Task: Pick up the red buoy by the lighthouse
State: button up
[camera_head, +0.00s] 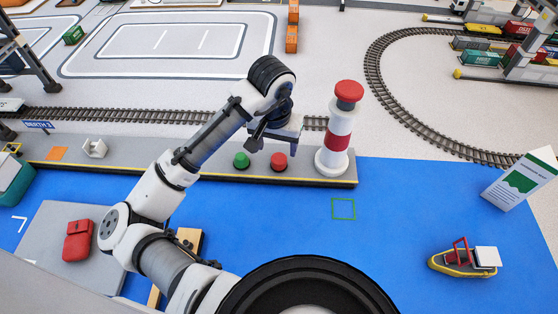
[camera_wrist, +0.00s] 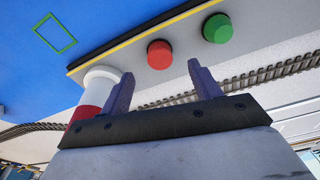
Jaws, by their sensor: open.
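The red buoy (camera_head: 278,162) sits on the grey quay next to the green buoy (camera_head: 242,160), left of the red and white lighthouse (camera_head: 339,135). In the wrist view the red buoy (camera_wrist: 160,54) lies beyond the fingertips, between the lighthouse base (camera_wrist: 100,82) and the green buoy (camera_wrist: 217,28). My gripper (camera_head: 256,140) is above the quay, behind and a little left of the red buoy. Its two fingers (camera_wrist: 160,75) are spread and empty in the wrist view, apart from the buoy.
The quay edge (camera_head: 325,182) has a yellow line, with blue water in front. A green square outline (camera_head: 343,209) is marked on the water. A yellow boat (camera_head: 463,262) and a white leaflet stand (camera_head: 522,180) are at the right. Rail track (camera_head: 130,116) runs behind the quay.

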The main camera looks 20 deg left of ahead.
aim_at(279, 158)
jog(key=shift+w+d+f+p, duration=0.1)
jog(key=shift+w+f+p, duration=0.15)
jog(key=shift+f, duration=1)
jog(key=shift+w+a+f+p, duration=0.1)
jog(key=shift+w+f+p, duration=0.2)
jog(key=shift+f, duration=1)
jog(key=shift+w+d+f+p, duration=0.1)
jog(key=shift+w+f+p, duration=0.15)
jog(key=shift+f, duration=1)
jog(key=c, duration=1.1)
jog(key=shift+r, duration=0.1)
